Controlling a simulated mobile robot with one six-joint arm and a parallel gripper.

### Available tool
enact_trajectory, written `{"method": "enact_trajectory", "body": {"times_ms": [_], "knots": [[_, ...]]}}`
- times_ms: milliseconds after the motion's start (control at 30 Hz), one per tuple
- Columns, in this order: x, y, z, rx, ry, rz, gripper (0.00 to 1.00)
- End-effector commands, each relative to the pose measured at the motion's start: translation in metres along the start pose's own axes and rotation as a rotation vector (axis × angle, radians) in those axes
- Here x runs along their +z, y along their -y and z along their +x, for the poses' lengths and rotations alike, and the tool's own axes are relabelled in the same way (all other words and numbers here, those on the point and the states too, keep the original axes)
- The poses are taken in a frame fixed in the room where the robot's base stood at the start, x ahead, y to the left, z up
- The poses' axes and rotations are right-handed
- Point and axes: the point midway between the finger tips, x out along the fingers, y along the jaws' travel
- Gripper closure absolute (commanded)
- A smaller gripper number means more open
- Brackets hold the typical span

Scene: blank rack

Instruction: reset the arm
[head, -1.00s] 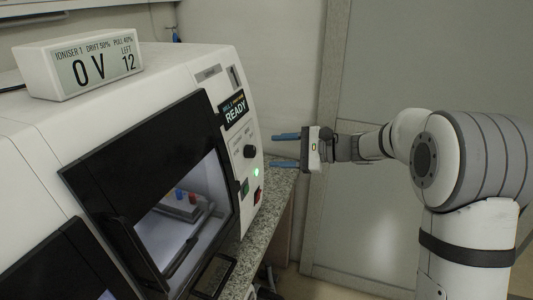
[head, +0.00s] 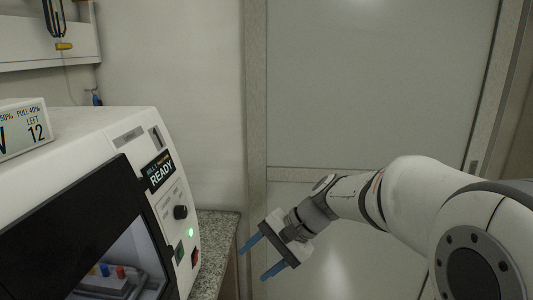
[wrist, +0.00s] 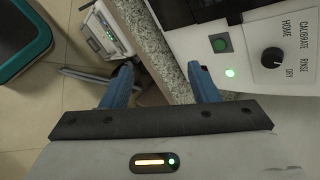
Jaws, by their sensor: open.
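My gripper (head: 257,260) is open, with its two blue fingers apart and nothing between them. In the head view it hangs in free air to the right of the white milling machine (head: 125,135), tilted down and to the left. In the wrist view the fingers (wrist: 163,80) point toward the edge of the granite counter (wrist: 150,40), with the floor beyond it. The machine's front panel, with a black knob (wrist: 272,57) and a lit green light (wrist: 230,73), is close by on the right.
The machine's display (head: 158,170) reads READY. Its window shows blue and red pieces on a grey holder (head: 105,285). A pale door (head: 370,80) is behind my arm. A dark teal-edged bin (wrist: 30,35) stands on the floor.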

Motion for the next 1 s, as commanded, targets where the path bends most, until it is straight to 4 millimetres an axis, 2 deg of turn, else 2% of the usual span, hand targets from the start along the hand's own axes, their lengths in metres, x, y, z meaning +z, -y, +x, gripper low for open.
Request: {"method": "enact_trajectory", "body": {"times_ms": [33, 200, 300, 433, 600, 1000], "knots": [[0.010, -0.024, -0.010, 0.067, -0.052, -0.054, 0.45], [0.033, -0.107, -0.039, 0.323, -0.214, -0.253, 0.45], [0.042, -0.148, -0.055, 0.460, -0.288, -0.359, 0.45], [0.049, -0.184, -0.071, 0.595, -0.353, -0.466, 0.45], [0.053, -0.204, -0.080, 0.677, -0.387, -0.530, 0.45], [0.053, -0.206, -0.081, 0.685, -0.389, -0.536, 0.45]]}}
